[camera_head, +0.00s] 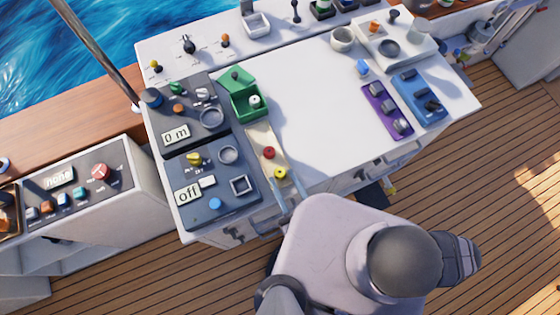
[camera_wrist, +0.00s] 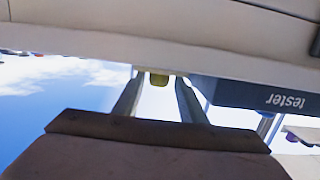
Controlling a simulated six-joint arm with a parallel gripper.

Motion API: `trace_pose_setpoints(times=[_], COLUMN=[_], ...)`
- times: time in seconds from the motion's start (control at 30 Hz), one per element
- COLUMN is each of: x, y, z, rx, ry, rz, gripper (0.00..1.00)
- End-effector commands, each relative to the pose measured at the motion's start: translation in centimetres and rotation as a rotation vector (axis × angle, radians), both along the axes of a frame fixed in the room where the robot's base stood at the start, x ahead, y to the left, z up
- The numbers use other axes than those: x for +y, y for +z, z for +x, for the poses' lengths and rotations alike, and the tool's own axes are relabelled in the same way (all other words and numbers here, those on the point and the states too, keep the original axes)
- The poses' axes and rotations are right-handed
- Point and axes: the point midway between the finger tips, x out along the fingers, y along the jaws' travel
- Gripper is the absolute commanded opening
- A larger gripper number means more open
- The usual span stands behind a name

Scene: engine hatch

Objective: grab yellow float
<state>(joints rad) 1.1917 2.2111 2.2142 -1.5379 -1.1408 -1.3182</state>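The yellow float (camera_head: 280,173) is a small round knob-like piece at the near end of a narrow cream strip. A red float (camera_head: 268,152) sits just beyond it on the same strip. My gripper (camera_head: 272,180) reaches in from the near edge of the counter, with its fingers around the yellow float's end of the strip. In the wrist view, the two fingers (camera_wrist: 159,84) stand apart with the yellow float (camera_wrist: 160,79) between their tips. Gaps show on both sides of it, so the gripper is open.
The cream strip (camera_head: 257,134) lies between the dark instrument panels (camera_head: 216,203) on the left and the bare white counter (camera_head: 310,100). A green box (camera_head: 247,105) stands at its far end. The panel marked tester (camera_wrist: 238,95) shows close beside the fingers.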

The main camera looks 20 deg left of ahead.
Motion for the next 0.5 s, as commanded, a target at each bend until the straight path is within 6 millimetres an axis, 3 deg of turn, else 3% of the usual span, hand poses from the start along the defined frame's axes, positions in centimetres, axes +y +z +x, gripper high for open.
trace_pose_setpoints(times=[0.5], x=[0.47], y=[-0.17], z=[0.60], rx=[-0.001], ry=[0.000], rz=[-0.004], gripper=[0.37])
